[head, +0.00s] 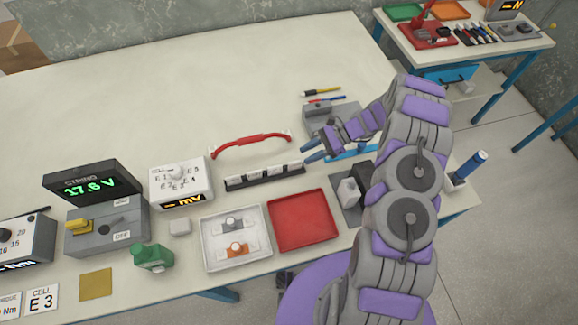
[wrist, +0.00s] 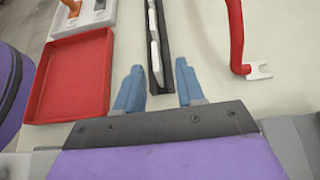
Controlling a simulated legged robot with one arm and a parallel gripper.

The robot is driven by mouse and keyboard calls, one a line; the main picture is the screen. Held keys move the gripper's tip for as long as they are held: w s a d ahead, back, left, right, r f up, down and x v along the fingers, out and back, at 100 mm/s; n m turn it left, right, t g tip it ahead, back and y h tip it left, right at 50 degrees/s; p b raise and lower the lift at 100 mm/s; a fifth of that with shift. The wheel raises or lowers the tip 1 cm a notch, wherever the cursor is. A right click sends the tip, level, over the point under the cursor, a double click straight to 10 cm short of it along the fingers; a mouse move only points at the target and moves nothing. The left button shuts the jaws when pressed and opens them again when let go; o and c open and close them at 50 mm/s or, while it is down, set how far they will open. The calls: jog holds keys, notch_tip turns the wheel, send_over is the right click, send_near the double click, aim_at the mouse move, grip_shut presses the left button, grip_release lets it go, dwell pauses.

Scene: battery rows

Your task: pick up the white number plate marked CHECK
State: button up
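A dark rack (head: 240,186) on the table holds several small white plates (head: 268,176) standing in a row. Their markings cannot be read, so I cannot tell which one is marked CHECK. In the wrist view the rack (wrist: 166,40) runs away from me with white plates (wrist: 154,55) along it, seen from above. My gripper (head: 307,152) is at the right end of the rack. Its two blue fingers are apart, one on each side of the rack's near end in the wrist view (wrist: 160,70). Nothing is held between them.
A red tray (head: 302,220) and a white tray (head: 236,238) with small parts lie in front of the rack. A red handle (head: 251,144) lies behind it. A white mV meter (head: 181,182) stands at left. A grey device (head: 328,118) is behind my gripper. The table's back is clear.

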aim_at(299, 161)
jog(key=shift+s+d+f, duration=0.15)
jog(key=shift+f, duration=0.15)
jog(key=shift+s+d+f, duration=0.15)
jog(key=shift+d, duration=0.45)
jog(key=a, duration=0.2)
jog(key=s+a+f+b, duration=0.1)
jog(key=a, duration=0.2)
jog(key=a+f, duration=0.1)
jog(key=a, duration=0.2)
jog(key=shift+s, duration=0.2)
jog(key=d, duration=0.2)
jog(key=shift+d+r, duration=0.1)
jog(key=shift+d, duration=0.2)
jog(key=shift+c, duration=0.3)
jog(key=shift+d, duration=0.25)
jog(key=shift+c, duration=1.4)
jog(key=shift+a, duration=0.4)
jog(key=shift+c, duration=0.9)
jog(key=shift+a, duration=0.85)
grip_shut()
